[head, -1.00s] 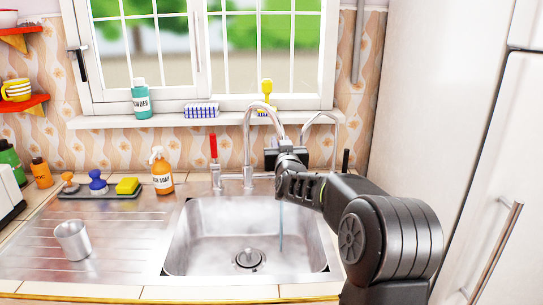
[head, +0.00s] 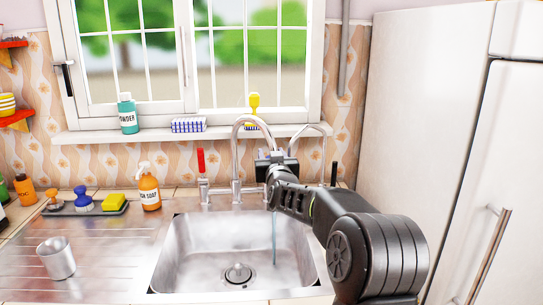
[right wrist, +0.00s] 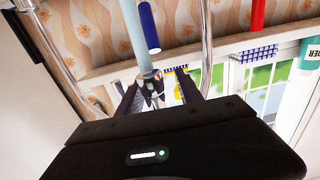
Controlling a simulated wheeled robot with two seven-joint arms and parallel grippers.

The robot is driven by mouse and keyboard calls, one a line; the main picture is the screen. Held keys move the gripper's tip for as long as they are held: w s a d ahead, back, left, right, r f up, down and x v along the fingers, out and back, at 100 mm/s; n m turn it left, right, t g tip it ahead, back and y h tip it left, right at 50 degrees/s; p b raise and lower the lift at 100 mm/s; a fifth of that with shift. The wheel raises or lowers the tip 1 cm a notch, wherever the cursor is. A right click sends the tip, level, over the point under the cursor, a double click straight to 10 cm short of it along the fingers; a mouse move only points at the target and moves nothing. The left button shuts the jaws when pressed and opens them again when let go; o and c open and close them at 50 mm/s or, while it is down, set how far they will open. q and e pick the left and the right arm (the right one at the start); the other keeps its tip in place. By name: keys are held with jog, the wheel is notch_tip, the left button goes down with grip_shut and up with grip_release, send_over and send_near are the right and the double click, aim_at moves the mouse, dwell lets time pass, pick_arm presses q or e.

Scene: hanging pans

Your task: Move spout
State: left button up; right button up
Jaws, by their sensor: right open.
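The chrome spout (head: 235,140) arches up behind the sink, and a thin stream of water (head: 274,238) falls below its end. My right gripper (head: 275,160) is at the spout's outlet end. In the right wrist view, which is turned over, the fingers of my right gripper (right wrist: 156,82) are open, with the spout's tip (right wrist: 149,76) between them. I cannot tell whether either finger touches it. The pale blue stream (right wrist: 134,35) runs from this tip. My left gripper is not in view.
A red-handled tap (head: 201,165) stands left of the spout. A thinner curved pipe (head: 318,130) is on the right. The sink (head: 190,250) is empty. A metal cup (head: 57,260) and orange soap bottle (head: 149,193) stand on the left. The fridge (head: 430,110) bounds the right.

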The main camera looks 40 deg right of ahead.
jog(key=v, duration=0.7)
jog(key=shift+s+a, duration=0.25)
jog(key=shift+s, duration=0.1)
